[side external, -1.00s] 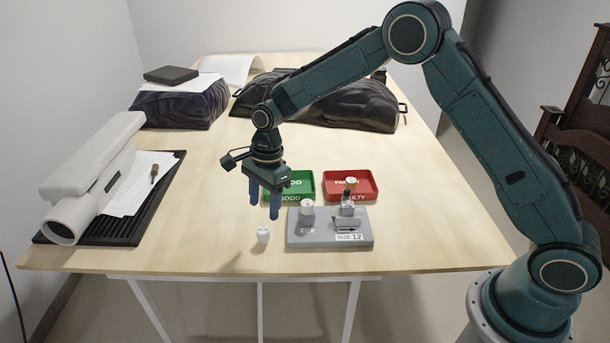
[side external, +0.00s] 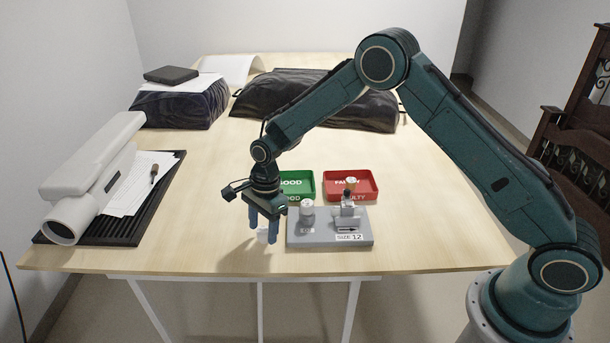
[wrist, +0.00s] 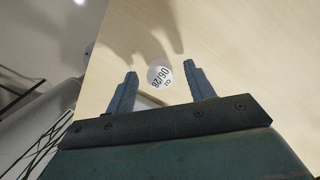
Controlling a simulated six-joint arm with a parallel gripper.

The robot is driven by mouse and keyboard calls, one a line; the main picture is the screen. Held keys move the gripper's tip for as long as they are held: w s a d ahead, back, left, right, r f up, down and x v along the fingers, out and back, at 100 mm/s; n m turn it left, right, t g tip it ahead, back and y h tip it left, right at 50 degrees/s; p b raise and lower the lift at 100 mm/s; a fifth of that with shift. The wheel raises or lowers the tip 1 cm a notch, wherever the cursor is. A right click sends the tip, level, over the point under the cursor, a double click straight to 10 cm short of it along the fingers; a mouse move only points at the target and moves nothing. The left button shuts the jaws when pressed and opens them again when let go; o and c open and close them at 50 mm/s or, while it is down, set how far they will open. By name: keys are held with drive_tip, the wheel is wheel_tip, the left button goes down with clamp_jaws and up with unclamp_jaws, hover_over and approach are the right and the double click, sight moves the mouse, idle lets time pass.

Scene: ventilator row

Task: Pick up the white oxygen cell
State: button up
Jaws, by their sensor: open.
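The white oxygen cell (side external: 263,237) stands on the table near its front edge, left of the grey fixture. In the side view it is partly hidden by my gripper (side external: 261,232), whose fingers are lowered around it. In the wrist view the cell's round top (wrist: 160,76), printed "O2 06/28", shows between the two blue fingertips of my gripper (wrist: 162,73). There is a gap on both sides, smaller at the right finger. The fingers are open and I see no contact.
The grey fixture (side external: 300,240), marked "SIZE 12", stands close on the right and holds another white cell (side external: 307,208). A green GOOD tray (side external: 308,180) and a red FAULTY tray (side external: 368,194) lie behind it; the red one holds a cell (side external: 351,181).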

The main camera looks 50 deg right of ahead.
drive_tip(key=shift+a+f, duration=0.1)
drive_tip(key=shift+f, duration=0.55)
drive_tip(key=c, duration=1.1)
